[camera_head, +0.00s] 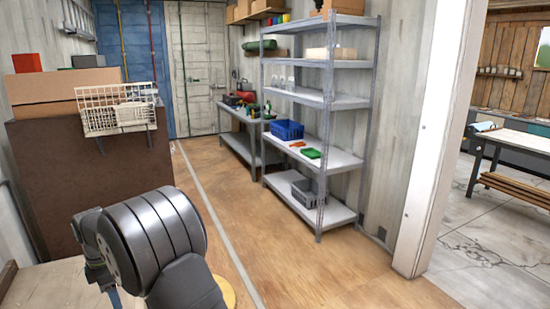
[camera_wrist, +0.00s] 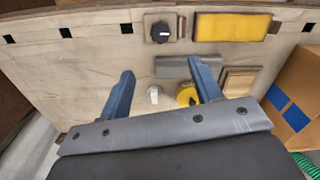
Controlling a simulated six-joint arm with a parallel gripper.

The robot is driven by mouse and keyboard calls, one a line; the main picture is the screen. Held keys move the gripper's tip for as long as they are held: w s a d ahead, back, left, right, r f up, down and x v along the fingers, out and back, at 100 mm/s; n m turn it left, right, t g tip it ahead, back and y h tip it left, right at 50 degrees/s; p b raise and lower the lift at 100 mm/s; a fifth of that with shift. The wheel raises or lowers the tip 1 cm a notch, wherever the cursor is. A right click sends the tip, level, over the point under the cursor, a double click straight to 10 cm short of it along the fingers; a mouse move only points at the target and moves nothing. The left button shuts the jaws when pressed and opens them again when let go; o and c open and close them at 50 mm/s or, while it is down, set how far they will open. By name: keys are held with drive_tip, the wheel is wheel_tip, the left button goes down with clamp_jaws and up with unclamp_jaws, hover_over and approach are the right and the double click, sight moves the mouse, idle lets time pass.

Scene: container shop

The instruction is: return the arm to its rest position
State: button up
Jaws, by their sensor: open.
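My gripper (camera_wrist: 160,66) shows in the wrist view with its two blue fingers spread wide apart. Nothing is held between them. Below and beyond the fingers is a worn, pale work surface (camera_wrist: 80,65). A small white cylinder (camera_wrist: 153,95) and a round yellow object (camera_wrist: 187,96) lie there, seen between the fingers; the yellow one is partly hidden by the right finger. In the head view my dark grey arm shows at the lower left, and the gripper itself is not visible.
Near the gripper are a yellow block (camera_wrist: 233,26), a black knob on a plate (camera_wrist: 160,31), a wooden tile (camera_wrist: 240,80) and a cardboard box (camera_wrist: 298,85). A metal shelf (camera_head: 318,100) stands across the wooden floor (camera_head: 230,195). A white wire basket (camera_head: 118,108) is at left.

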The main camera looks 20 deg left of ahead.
wheel_tip(320, 180, down, 14)
drive_tip(key=shift+d+r, duration=0.1)
drive_tip(key=shift+r, duration=0.05)
drive_tip(key=shift+f, duration=0.3)
drive_tip(key=m, duration=0.4)
drive_tip(key=shift+r, duration=0.1)
drive_tip(key=m, duration=0.7)
drive_tip(key=shift+m, duration=2.6)
